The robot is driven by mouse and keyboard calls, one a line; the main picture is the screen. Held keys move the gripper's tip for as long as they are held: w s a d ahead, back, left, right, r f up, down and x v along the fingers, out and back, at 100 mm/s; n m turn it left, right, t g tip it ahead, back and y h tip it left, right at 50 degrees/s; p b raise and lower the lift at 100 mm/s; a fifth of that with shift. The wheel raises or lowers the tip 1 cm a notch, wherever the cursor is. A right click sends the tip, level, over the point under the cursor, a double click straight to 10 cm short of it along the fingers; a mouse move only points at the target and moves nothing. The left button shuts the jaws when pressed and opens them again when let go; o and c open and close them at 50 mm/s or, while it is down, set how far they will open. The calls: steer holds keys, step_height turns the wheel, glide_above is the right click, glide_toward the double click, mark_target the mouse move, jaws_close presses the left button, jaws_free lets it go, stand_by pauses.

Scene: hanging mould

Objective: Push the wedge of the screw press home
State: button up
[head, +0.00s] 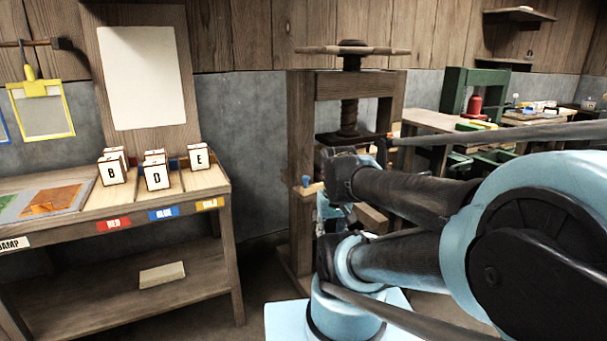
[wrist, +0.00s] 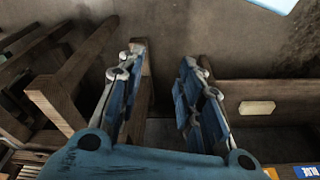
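The wooden screw press (head: 302,130) stands at the middle of the head view, with its dark screw and crossbar on top. A small blue-topped piece (head: 305,181) sticks out at its left post; I cannot tell whether this is the wedge. My arm hides much of the press's lower part. My gripper (head: 333,205) is partly hidden there, low in front of the press. In the wrist view, my gripper (wrist: 165,58) is open, its two blue fingers apart with floor visible between them. Wooden beams (wrist: 75,88), probably of the press, lie left of the fingers.
A wooden bench (head: 215,190) with letter blocks and coloured labels stands at left; a pale block (head: 162,273) lies on its lower shelf, also visible in the wrist view (wrist: 257,107). A green press (head: 453,95) and worktable stand at back right. Floor shows between bench and press.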

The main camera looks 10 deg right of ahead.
steer(key=shift+w, duration=0.3)
steer(key=shift+o, duration=0.6)
steer(key=shift+o, duration=1)
steer(key=shift+s+r, duration=0.2)
step_height(320, 180, up, 15)
steer(key=m+t+h, duration=0.2)
steer(key=m, duration=0.4)
glide_above(306, 177)
steer(key=s+a, duration=0.3)
steer(key=s, duration=0.3)
steer(key=x, duration=1.6)
steer(key=shift+w+f, duration=0.1)
steer(key=shift+f, duration=0.05)
